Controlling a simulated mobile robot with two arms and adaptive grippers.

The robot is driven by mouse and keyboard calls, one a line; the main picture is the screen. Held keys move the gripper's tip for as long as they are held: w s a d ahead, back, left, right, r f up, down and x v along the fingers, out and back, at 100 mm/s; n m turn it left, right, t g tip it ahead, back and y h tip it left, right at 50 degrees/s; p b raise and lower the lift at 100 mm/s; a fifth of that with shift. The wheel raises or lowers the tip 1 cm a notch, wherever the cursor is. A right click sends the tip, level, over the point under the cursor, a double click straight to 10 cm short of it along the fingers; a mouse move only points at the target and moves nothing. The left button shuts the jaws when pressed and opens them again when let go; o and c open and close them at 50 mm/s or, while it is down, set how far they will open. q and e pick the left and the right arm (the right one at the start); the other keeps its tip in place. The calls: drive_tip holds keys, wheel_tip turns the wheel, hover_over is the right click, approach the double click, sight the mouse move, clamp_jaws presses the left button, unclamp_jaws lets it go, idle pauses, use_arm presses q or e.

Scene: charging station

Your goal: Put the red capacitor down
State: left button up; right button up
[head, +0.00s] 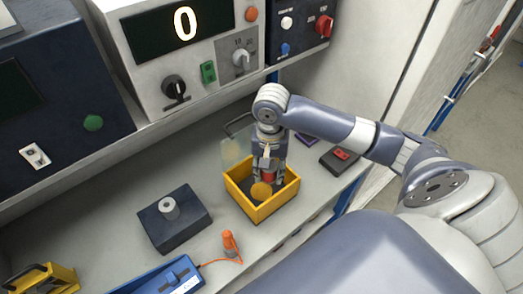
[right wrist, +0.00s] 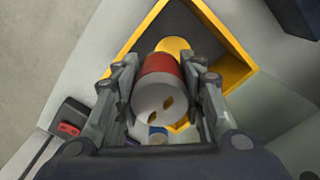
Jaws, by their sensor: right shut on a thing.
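The red capacitor (right wrist: 160,92) is a cylinder with a red body and a pale end with two brass terminals. My right gripper (right wrist: 163,90) is shut on it, with a finger on each side. In the head view my right gripper (head: 268,168) points down over the yellow bin (head: 262,213), and the red capacitor (head: 269,177) shows between its fingers. The yellow bin's rim (right wrist: 226,38) lies behind the capacitor in the right wrist view. I cannot tell whether the capacitor touches the bin floor. My left gripper is not in view.
A gold disc (head: 261,191) lies in or at the bin. A dark block with a grey cylinder (head: 170,208) stands left of the bin. An orange-handled probe (head: 230,243) and a blue device (head: 165,278) are in front. A dark box with a red part (head: 341,158) is at right.

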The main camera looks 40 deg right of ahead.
drive_tip(key=w, duration=0.3)
drive_tip(key=p, duration=0.1)
hover_over(262, 191)
drive_tip(key=f, duration=0.6)
drive_tip(key=shift+s+a+f, duration=0.1)
drive_tip(key=shift+s+f, duration=0.05)
drive_tip(key=shift+s, duration=0.1)
wheel_tip(262, 191, down, 4)
drive_tip(key=shift+f+p, duration=0.25)
drive_tip(key=shift+p, duration=0.05)
drive_tip(key=shift+w+f+p, duration=0.1)
drive_tip(key=shift+w+p, duration=0.05)
drive_tip(key=shift+p, duration=0.15)
drive_tip(key=shift+w+f, duration=0.1)
drive_tip(key=shift+f, duration=0.15)
drive_tip(key=shift+f, duration=0.1)
drive_tip(key=o, duration=1.2)
